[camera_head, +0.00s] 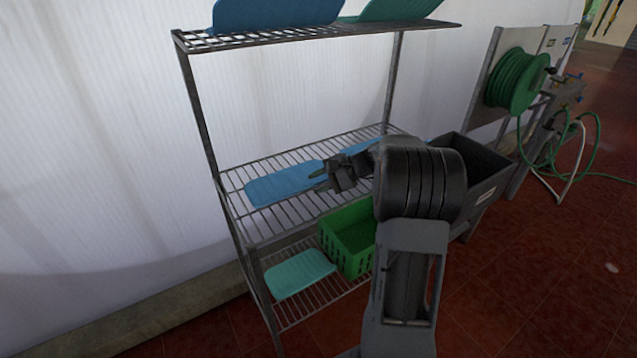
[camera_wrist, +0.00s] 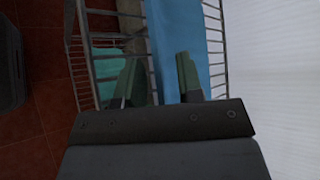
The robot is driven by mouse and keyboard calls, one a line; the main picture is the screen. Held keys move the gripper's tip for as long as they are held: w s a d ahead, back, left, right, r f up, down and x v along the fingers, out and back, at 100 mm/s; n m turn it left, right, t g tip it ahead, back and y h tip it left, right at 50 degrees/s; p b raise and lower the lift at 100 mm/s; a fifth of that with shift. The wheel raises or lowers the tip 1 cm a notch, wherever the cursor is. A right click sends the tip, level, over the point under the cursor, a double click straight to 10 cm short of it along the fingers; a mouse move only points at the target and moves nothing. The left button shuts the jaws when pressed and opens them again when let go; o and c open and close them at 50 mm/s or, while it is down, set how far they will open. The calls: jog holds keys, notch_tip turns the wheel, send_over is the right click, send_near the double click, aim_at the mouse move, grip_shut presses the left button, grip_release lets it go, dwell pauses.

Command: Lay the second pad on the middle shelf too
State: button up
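The middle shelf (camera_head: 232,200) is a wire rack. One blue pad (camera_head: 280,186) lies flat on its left half. More blue pad surface (camera_head: 362,151) shows on the shelf behind my gripper; my gripper covers where the two meet, if they do. My gripper (camera_head: 317,180) is low over the middle shelf, beside the left blue pad. In the wrist view its two greenish fingers (camera_wrist: 158,84) stand apart with a gap between them. A long blue pad (camera_wrist: 182,30) lies on the wires beyond them, partly hidden by the right finger. I see nothing gripped.
The top shelf (camera_head: 430,29) carries a blue pad (camera_head: 275,14) and a teal pad (camera_head: 395,9). On the bottom shelf are a teal pad (camera_head: 298,274) and a green crate (camera_head: 345,242). A dark bin (camera_head: 487,185) and a hose reel (camera_head: 517,78) stand to the right.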

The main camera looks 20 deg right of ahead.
jog(key=v, duration=1.1)
jog(key=s+a+f+n+g+h, duration=0.2)
jog(key=s+a+n+g+h, duration=0.3)
jog(key=a, duration=0.7)
jog(key=s+a+f+n+t+h, duration=0.1)
jog(key=s+a+f+n+h, duration=0.1)
jog(key=s, duration=0.4)
jog(key=s+a+f+n+t+h, duration=0.1)
jog(key=s+a+f+n+h, duration=0.1)
jog(key=s+a+n, duration=0.3)
jog(key=shift+s+f+n+h, duration=0.3)
jog(key=shift+s+n+h, duration=0.1)
jog(key=shift+s+h, duration=0.3)
jog(key=shift+w+a, duration=0.1)
jog(key=shift+a, duration=0.05)
